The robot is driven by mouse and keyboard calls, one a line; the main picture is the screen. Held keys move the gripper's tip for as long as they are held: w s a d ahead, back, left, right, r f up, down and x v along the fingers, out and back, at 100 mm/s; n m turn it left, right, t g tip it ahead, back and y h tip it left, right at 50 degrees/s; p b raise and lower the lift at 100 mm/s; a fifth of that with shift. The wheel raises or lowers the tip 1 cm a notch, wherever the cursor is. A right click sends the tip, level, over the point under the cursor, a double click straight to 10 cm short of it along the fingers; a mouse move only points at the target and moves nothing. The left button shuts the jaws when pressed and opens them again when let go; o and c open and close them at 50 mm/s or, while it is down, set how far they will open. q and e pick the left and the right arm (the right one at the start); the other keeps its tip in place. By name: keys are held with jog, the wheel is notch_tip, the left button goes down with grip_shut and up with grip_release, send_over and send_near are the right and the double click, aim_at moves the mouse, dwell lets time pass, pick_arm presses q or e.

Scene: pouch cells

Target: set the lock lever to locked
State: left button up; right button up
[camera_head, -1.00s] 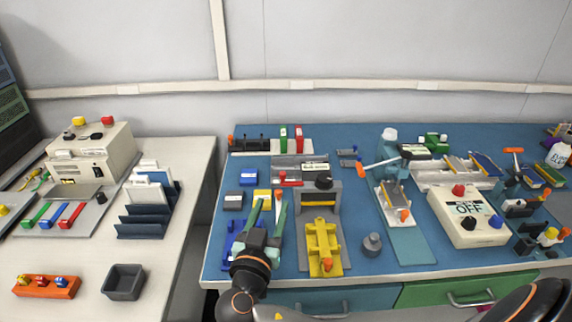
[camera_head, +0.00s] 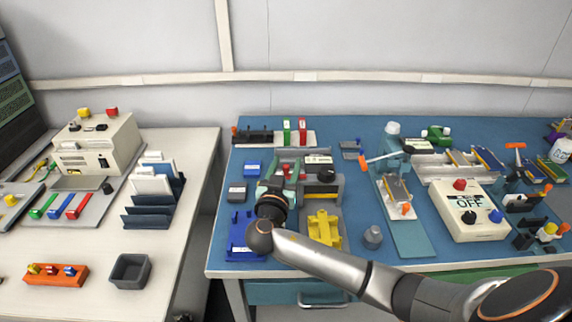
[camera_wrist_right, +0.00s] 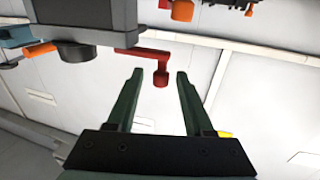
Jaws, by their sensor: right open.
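The red lock lever (camera_wrist_right: 142,52) shows in the right wrist view as a horizontal arm ending in a round knob. It joins a grey block (camera_wrist_right: 70,15) at its left. My right gripper (camera_wrist_right: 159,80) is open. The knob appears between its two green fingertips, with a gap on each side. In the head view my right gripper (camera_head: 284,172) is over the grey fixture with the dark knob (camera_head: 325,177), and a bit of red shows between its fingers. The hand hides most of the lever there. My left gripper is not in view.
A yellow fixture (camera_head: 324,228) stands in front of the grey fixture. A blue holder (camera_head: 240,235) is left of my forearm. Red and green tags (camera_head: 302,128) stand behind. A press with an orange handle (camera_head: 385,160) is to the right.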

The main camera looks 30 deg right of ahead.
jog(key=shift+c, duration=0.3)
grip_shut()
dwell(0.3)
